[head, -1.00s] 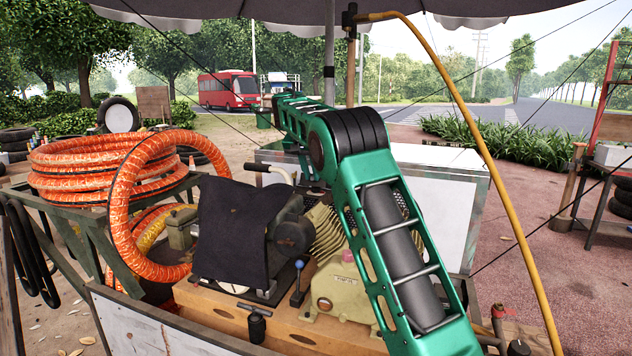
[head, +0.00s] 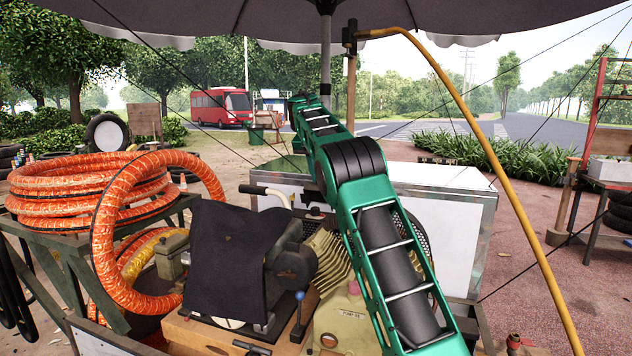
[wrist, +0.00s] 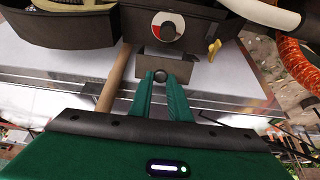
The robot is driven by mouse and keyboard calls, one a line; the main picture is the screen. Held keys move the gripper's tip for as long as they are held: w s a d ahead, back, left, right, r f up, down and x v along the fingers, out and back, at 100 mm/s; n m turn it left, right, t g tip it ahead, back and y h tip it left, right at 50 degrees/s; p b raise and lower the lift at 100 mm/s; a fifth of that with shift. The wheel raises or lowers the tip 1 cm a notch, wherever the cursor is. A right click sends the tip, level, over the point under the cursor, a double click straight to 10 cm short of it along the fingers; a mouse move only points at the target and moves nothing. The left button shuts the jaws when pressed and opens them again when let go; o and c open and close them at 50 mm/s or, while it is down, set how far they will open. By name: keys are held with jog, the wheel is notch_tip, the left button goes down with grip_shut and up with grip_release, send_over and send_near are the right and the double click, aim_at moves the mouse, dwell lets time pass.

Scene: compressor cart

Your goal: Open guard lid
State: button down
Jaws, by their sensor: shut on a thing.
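In the wrist view the two green fingers of my gripper (wrist: 160,92) are closed around a small dark round knob (wrist: 161,76). The knob sits at the front of a grey metal bracket (wrist: 180,64). I cannot tell for certain whether this bracket belongs to the guard lid, or how far any lid is opened. In the head view my green arm reaches away over the machine, and it hides my gripper. The compressor (head: 341,318) has a dark mesh guard partly behind my arm, and a dark cloth (head: 232,262) hangs beside it.
A round red and white dial (wrist: 166,28) and a yellow lever (wrist: 214,49) are close to the bracket. Orange hose coils (head: 90,190) stand at the left. A white chest (head: 450,215) is behind the machine. A yellow hose (head: 480,150) arches at the right.

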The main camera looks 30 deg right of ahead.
jog(key=shift+w+d+r, duration=0.2)
jog(key=shift+w+r, duration=0.05)
jog(key=shift+w, duration=0.3)
jog(key=shift+w+d+r, duration=0.2)
jog(key=shift+w+d, duration=0.25)
jog(key=shift+w, duration=0.25)
jog(key=shift+r, duration=0.1)
jog(key=c, duration=1.7)
grip_release()
jog(key=shift+o, duration=0.2)
jog(key=shift+d, duration=0.2)
jog(key=shift+f, duration=0.2)
jog(key=shift+d+r, duration=0.1)
jog(key=shift+r, duration=0.05)
jog(key=shift+w+r, duration=0.15)
jog(key=shift+r, duration=0.35)
